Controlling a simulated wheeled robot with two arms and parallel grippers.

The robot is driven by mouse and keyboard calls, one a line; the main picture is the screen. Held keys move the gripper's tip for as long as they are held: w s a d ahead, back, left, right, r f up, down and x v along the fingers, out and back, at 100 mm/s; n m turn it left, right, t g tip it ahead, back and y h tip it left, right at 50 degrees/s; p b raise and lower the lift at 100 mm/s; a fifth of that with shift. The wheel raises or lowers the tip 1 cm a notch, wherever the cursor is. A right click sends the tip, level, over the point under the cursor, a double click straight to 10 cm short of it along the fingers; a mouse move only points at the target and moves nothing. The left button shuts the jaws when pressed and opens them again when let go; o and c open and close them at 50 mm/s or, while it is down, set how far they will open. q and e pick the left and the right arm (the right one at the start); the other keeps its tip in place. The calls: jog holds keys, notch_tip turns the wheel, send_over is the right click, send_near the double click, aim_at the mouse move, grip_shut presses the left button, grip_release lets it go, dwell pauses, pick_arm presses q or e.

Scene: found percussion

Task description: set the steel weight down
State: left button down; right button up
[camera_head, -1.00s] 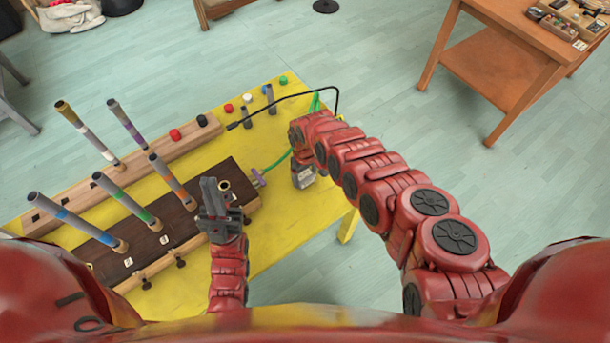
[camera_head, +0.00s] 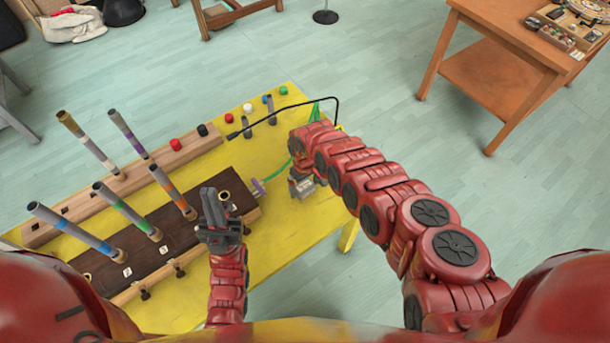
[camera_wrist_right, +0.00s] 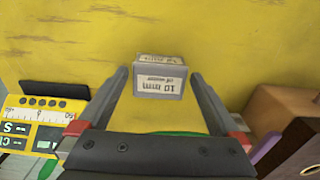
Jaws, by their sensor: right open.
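The steel weight is a small grey block with a white label reading "10 mm" (camera_wrist_right: 160,86). In the right wrist view it sits between and just beyond the two fingertips of my right gripper (camera_wrist_right: 160,76), with a gap on either side. It seems to rest on the yellow tabletop. In the head view the block (camera_head: 306,187) shows below the end of my right arm, which hides most of that gripper. My left gripper (camera_head: 217,212) is raised in front of the dark board, with no object visible in it; its finger gap is unclear.
The yellow table (camera_head: 283,235) carries a dark board (camera_head: 165,232) and a wooden rail (camera_head: 130,183) with several upright tubes. A bent black rod (camera_head: 290,108) and a green cord (camera_head: 272,173) are near my right arm. The tabletop's front right part is clear.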

aim_at(305, 187)
notch_tip(305, 187, up, 12)
jog(key=shift+f+b, duration=0.25)
jog(key=shift+b, duration=0.05)
dwell(0.3)
dwell(0.5)
